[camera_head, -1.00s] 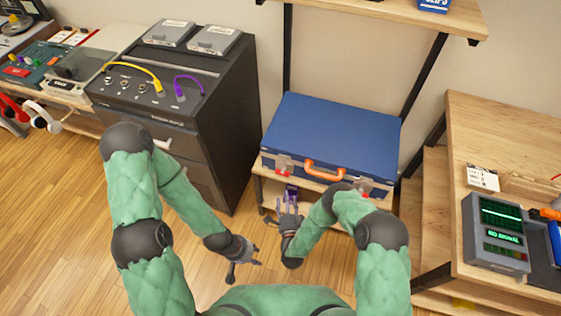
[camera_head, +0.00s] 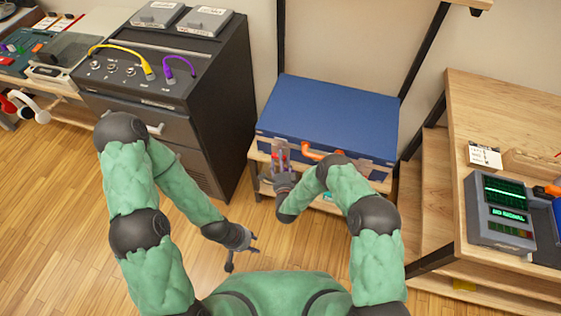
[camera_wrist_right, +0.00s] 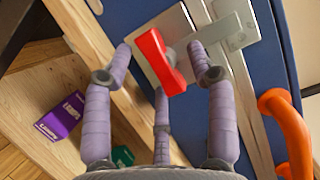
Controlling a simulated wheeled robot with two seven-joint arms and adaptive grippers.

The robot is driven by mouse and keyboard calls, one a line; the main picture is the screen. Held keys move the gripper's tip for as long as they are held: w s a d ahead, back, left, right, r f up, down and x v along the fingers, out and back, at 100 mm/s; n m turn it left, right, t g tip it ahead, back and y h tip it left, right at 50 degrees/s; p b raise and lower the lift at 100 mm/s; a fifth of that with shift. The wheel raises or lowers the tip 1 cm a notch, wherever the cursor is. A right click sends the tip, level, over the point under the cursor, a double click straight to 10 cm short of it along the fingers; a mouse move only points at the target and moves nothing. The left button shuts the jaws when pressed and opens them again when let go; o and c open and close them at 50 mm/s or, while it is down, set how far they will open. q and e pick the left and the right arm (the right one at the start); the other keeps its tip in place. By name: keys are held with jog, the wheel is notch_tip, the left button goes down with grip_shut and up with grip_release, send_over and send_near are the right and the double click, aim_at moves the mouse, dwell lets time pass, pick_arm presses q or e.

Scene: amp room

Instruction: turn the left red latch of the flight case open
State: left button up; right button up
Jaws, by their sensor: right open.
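The blue flight case (camera_head: 325,112) lies closed on a low wooden shelf. Its left red latch (camera_wrist_right: 160,62) sits on a metal plate on the case front, in the right wrist view. My right gripper (camera_head: 280,150) is open at that latch; in the right wrist view its fingers (camera_wrist_right: 160,65) spread on either side of the red piece and below it, with no clear grip. In the head view the gripper mostly hides the latch. My left gripper (camera_head: 250,245) is open and empty, low over the floor, away from the case.
The orange handle (camera_wrist_right: 290,125) is right of the latch. A purple box (camera_wrist_right: 62,115) lies on the shelf below. A dark amp cabinet (camera_head: 155,95) stands left of the case, and a wooden bench (camera_head: 510,115) stands right. Floor in front is clear.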

grip_shut()
jog(key=shift+n, duration=0.3)
jog(key=n+g+h+p, duration=0.1)
jog(key=n+h, duration=0.1)
jog(key=n, duration=0.2)
jog(key=r+n+g+h+p, duration=0.1)
jog(key=n+g+h, duration=0.1)
jog(key=n, duration=0.2)
jog(key=n+g+h+p, duration=0.1)
jog(key=n+g, duration=0.1)
jog(key=n, duration=0.2)
jog(key=shift+a+r+n+h, duration=0.2)
jog(key=shift+n+h, duration=0.2)
dwell(0.4)
dwell(0.5)
